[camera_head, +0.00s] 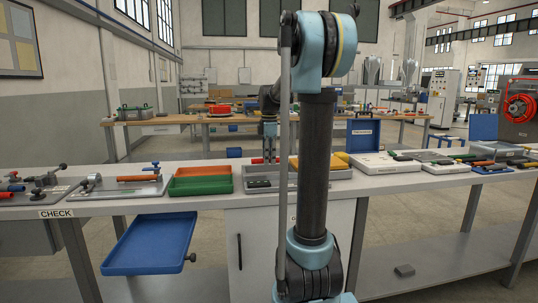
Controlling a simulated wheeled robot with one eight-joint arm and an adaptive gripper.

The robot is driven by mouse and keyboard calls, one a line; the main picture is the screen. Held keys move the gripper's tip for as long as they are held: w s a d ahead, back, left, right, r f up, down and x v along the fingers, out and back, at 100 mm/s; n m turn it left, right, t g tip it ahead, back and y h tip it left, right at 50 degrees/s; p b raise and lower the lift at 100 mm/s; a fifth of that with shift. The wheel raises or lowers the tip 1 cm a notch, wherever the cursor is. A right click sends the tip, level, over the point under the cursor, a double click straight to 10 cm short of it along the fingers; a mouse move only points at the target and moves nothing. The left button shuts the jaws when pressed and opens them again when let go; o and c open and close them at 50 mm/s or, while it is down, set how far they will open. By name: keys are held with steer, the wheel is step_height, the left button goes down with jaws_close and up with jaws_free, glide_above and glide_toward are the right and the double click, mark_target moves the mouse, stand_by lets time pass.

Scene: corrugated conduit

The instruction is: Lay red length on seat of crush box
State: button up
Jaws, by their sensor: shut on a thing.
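My gripper (269,152) is small in the view, pointing down over the bench behind my arm, which hides part of it. A short red length (258,161) shows at the fingertips, and the gripper is shut on it. It is above or close to a grey tray (240,188) holding dark lengths; I cannot tell the exact height. I cannot tell for sure which item is the crush box. At the far left, a grey plate with clamps (42,187) and another red piece (15,188) stand on the bench.
A green and orange tray (201,180) lies left of the grey tray. A plate with an orange length (138,179) and blue handle is further left. White boxes (385,164) stand to the right. A blue tray (151,243) juts out below the bench front.

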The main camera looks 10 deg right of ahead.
steer(key=shift+f, duration=2.65)
steer(key=o, duration=1.3)
steer(key=shift+r, duration=0.15)
steer(key=shift+r, duration=4.4)
